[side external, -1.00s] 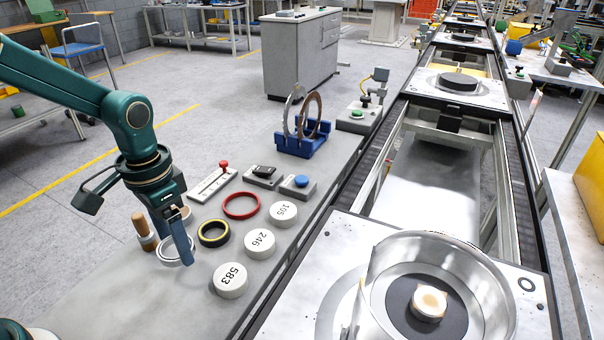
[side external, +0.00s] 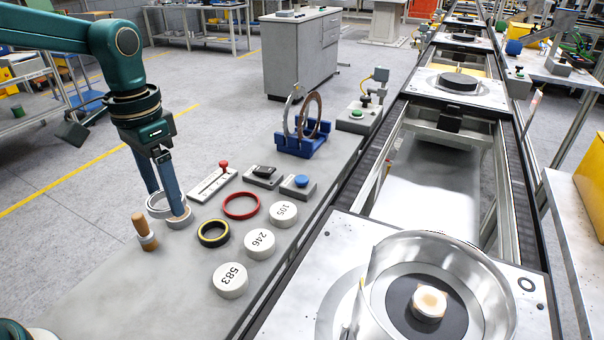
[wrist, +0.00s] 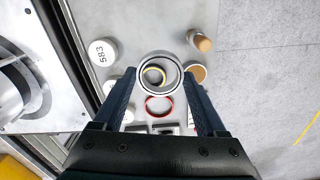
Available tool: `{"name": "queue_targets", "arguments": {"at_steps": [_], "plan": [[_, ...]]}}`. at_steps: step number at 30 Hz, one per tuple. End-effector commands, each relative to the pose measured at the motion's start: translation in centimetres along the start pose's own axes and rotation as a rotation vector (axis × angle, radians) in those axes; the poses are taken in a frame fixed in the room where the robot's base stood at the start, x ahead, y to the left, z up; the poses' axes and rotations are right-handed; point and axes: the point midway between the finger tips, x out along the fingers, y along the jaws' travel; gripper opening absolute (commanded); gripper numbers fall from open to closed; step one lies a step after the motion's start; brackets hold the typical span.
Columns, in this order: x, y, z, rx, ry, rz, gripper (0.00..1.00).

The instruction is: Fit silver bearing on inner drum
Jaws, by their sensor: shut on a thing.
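My gripper (side external: 165,200) is shut on a silver ring, the bearing (side external: 155,210), and holds it above the grey bench. In the wrist view the bearing (wrist: 142,80) sits between the fingertips of my gripper (wrist: 160,78). A large open silver drum (side external: 390,262) stands on a pallet at the lower right. Inside it are a dark disc (side external: 399,297) and a short hub with a tan-stained top (side external: 428,304). I cannot tell which of these is the inner drum. The drum is far to the right of my gripper, its edge showing in the wrist view (wrist: 12,95).
On the bench are a yellow-black ring (side external: 213,234), a red ring (side external: 241,206), white discs marked 583 (side external: 230,281), 246 (side external: 259,244) and 105 (side external: 283,215), a wooden-handled tool (side external: 143,230), a brown-topped cylinder (side external: 180,222), and a blue rack (side external: 303,146).

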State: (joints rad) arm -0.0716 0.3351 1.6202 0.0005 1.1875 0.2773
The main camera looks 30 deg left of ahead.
Motion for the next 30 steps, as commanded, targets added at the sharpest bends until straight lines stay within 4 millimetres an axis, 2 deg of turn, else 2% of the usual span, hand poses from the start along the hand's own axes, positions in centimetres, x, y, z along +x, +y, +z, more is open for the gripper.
{"name": "queue_targets", "arguments": {"at_steps": [1, 3, 8, 21, 25, 30], "plan": [[1.3, 0.8, -0.1, 0.038, -0.007, 0.002, 0.12], [2.4, 1.4, -0.1, 0.068, -0.004, 0.001, 0.12], [4.4, 2.1, 0.2, 0.088, -0.003, 0.001, 0.12], [10.1, 2.1, 0.2, 0.088, -0.003, 0.000, 0.12], [11.1, 2.1, 0.1, 0.087, 0.001, -0.001, 0.12], [11.1, 2.1, 0.1, 0.087, 0.003, -0.002, 0.12]]}}
